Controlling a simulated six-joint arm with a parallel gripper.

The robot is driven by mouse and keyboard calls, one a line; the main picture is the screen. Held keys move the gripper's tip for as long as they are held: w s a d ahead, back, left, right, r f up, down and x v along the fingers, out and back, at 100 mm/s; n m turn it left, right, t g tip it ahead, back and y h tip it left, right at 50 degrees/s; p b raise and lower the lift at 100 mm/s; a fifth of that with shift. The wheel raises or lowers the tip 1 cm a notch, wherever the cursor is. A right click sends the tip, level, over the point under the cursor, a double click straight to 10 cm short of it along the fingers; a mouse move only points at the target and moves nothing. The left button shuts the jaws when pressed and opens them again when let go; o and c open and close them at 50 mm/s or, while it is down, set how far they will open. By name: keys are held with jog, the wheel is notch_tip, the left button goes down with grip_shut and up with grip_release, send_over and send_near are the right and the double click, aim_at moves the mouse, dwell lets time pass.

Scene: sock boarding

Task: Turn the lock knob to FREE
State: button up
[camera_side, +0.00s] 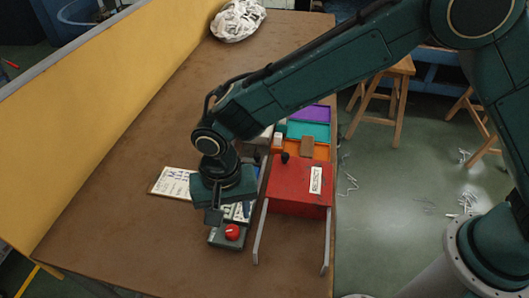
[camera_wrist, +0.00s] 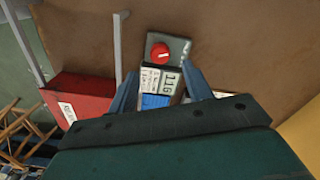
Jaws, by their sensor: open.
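The red lock knob (camera_side: 232,232) sits on a dark grey box (camera_side: 222,243) on the brown table. In the wrist view the knob (camera_wrist: 160,53) is round with a pale pointer line, and white labels (camera_wrist: 163,78), one with dark digits, lie just below it. No FREE mark is readable. My gripper (camera_side: 213,217) points down over the rear of the box, just behind the knob. In the wrist view the open fingers of my gripper (camera_wrist: 161,78) stand either side of the labelled part, with the knob beyond their tips. Nothing is held between them.
A red box (camera_side: 298,187) with two pale rails (camera_side: 262,230) stands right of the grey box. A clipboard (camera_side: 172,182) lies to the left. Orange, teal and purple trays (camera_side: 308,131) stand behind. White cloth (camera_side: 238,19) is at the far end. The left tabletop is clear.

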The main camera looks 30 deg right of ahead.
aim_at(232, 230)
jog(key=shift+f, duration=3.1)
jog(key=c, duration=1)
